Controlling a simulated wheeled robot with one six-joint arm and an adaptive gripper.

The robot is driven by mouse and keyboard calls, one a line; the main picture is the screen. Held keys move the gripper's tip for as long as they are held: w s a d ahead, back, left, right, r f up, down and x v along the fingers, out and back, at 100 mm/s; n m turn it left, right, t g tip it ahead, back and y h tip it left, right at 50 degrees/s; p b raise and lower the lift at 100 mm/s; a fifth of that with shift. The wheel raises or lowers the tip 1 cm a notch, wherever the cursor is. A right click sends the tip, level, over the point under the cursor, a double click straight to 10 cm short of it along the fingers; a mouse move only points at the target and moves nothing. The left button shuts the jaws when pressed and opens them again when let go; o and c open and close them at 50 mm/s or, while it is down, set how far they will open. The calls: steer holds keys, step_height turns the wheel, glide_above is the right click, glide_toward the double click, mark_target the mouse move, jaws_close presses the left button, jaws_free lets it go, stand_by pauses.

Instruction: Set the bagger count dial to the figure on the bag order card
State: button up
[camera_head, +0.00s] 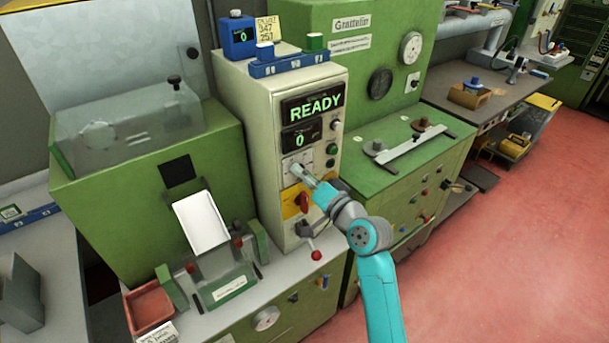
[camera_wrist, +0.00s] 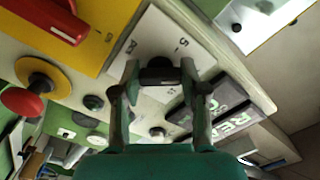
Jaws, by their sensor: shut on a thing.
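The count dial is a small dark knob (camera_wrist: 158,74) on a white scale plate (camera_wrist: 150,35) with figures such as 5 and 10, seen in the wrist view. My gripper (camera_wrist: 159,68) is shut on this knob, one finger on each side. In the head view my gripper (camera_head: 300,170) reaches the pale plate (camera_head: 290,160) on the cream control box (camera_head: 262,130) and hides the dial. The box's displays read READY (camera_head: 315,104) and 0 (camera_head: 300,138). A small card (camera_head: 158,334) lies at the lower left edge; its text is unreadable, and I cannot tell if it is the order card.
Below the dial is a red switch (camera_head: 301,201) on a yellow plate; a red-knobbed lever (camera_head: 316,254) sits lower. A green machine (camera_head: 150,190) is at left.

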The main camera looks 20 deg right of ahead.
steer(key=n, duration=0.5)
steer(key=shift+f+n, duration=0.15)
steer(key=shift+n, duration=0.15)
steer(key=shift+d+n, duration=0.1)
steer(key=shift+n, duration=2.1)
steer(key=o, duration=1.1)
steer(key=shift+o, duration=0.2)
steer(key=shift+s, duration=0.1)
steer(key=v, duration=1.1)
steer(key=shift+s, duration=0.35)
steer(key=shift+d, duration=0.15)
